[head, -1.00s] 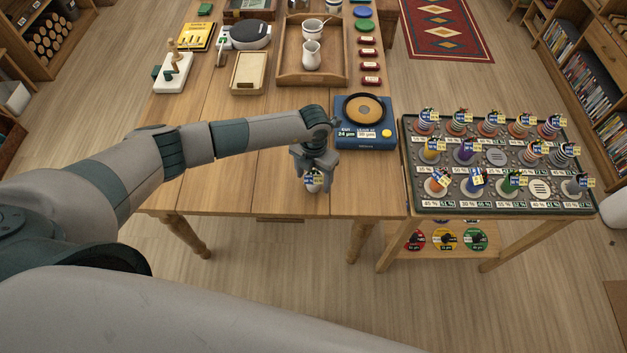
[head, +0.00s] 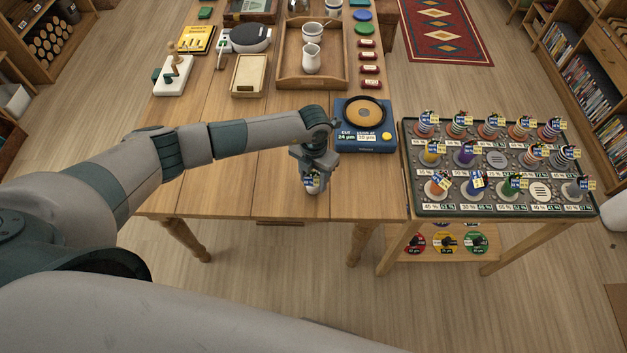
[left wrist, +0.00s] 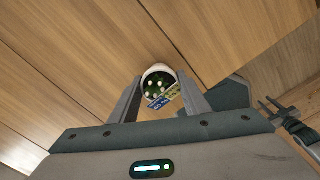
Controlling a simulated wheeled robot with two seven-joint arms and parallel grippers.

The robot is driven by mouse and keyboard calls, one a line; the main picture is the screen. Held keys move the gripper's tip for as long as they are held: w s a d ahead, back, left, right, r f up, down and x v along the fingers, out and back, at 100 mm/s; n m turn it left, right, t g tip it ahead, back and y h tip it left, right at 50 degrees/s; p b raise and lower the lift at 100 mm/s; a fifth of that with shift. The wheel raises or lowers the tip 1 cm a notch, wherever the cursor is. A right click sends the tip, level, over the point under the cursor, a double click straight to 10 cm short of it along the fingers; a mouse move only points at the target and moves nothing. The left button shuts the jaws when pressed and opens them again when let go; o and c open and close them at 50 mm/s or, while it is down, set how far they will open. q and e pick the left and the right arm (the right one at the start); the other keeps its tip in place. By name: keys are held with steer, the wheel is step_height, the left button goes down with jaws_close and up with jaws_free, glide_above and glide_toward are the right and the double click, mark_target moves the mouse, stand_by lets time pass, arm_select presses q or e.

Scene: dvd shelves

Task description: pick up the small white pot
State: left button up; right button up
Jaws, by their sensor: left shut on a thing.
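The small white pot (head: 312,185) is at the front part of the wooden table, left of the blue device. It has dark green contents with pale dots and a blue and yellow tag, as the left wrist view (left wrist: 158,72) shows. My left gripper (head: 313,176) points down over the pot and is shut on it, with one finger on each side. The fingers hide part of the pot in the head view. I cannot tell whether its base touches the table. My right gripper is not in view.
The blue device (head: 365,143) with a round plate stands just behind and right of the gripper. A wooden tray (head: 285,80) with white vessels is farther back. A dark rack (head: 410,180) of several tagged spools is at the right. The table's left front is bare.

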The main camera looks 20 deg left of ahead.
arm_select(q)
steer(key=shift+r, duration=0.3)
steer(key=r+b, duration=0.1)
steer(key=r, duration=0.1)
steer(key=d+r+b, duration=0.1)
steer(key=shift+w+b, duration=0.3)
steer(key=shift+w, duration=0.1)
steer(key=w+d+r+b, duration=0.5)
steer(key=w+d+r, duration=0.1)
steer(key=w+d, duration=0.1)
steer(key=shift+w+d+r, duration=0.2)
steer(key=shift+r, duration=0.15)
steer(key=shift+a, duration=0.1)
step_height(320, 180, up, 7)
steer(key=m, duration=1.6)
glide_above(317, 177)
steer(key=d, duration=0.2)
steer(key=s+a+r+m, duration=0.2)
steer(key=s+a+m, duration=0.1)
steer(key=s+m, duration=0.3)
steer(key=s+a+r+m+b, duration=0.1)
steer(key=s+a+r+m, duration=0.1)
steer(key=s+m, duration=0.4)
steer(key=a+m, duration=0.1)
steer(key=m, duration=0.3)
steer(key=shift+s+a+r+m, duration=0.15)
steer(key=shift+a+r+m, duration=0.2)
steer(key=shift+a+m, duration=0.05)
